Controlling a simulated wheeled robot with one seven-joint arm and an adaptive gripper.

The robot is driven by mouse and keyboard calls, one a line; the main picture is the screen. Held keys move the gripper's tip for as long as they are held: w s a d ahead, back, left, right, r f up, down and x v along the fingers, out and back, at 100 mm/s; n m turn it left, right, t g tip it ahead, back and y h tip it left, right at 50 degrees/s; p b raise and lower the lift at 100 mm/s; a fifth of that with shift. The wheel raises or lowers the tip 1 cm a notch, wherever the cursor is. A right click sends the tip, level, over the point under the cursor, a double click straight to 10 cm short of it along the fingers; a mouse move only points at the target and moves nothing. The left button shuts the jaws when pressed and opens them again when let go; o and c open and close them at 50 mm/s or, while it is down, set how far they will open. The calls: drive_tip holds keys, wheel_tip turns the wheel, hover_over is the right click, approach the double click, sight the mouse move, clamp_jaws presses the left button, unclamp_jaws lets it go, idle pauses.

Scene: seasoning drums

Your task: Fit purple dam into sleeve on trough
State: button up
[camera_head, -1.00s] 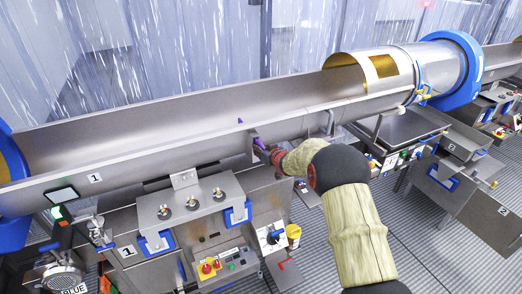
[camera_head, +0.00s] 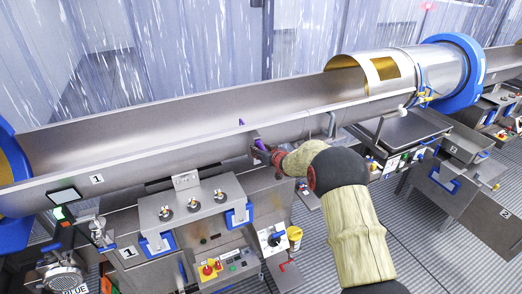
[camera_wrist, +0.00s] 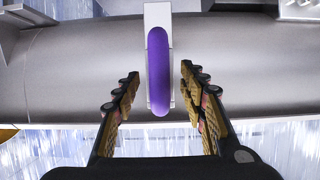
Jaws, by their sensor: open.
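The purple dam (camera_wrist: 158,72) shows in the wrist view as a rounded upright purple bar in front of a pale rectangular sleeve plate (camera_wrist: 158,14) on the grey trough (camera_wrist: 60,75). My gripper (camera_wrist: 159,78) is open, with one finger on each side of the bar and visible gaps between. In the head view, a purple part (camera_head: 260,145) shows at the sleeve on the near side of the trough (camera_head: 150,155), just left of my gripper (camera_head: 268,149). A small purple tip (camera_head: 241,122) shows above the near rim. How deep the dam sits is hidden.
A control stand (camera_head: 190,210) with knobs and blue handles stands below the trough. A metal drum (camera_head: 435,68) with a blue ring is at the right. A thin bent pipe (camera_head: 331,123) rises beside the trough, right of my gripper.

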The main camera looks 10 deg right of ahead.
drive_tip(key=shift+f, duration=0.15)
drive_tip(key=v, duration=1.2)
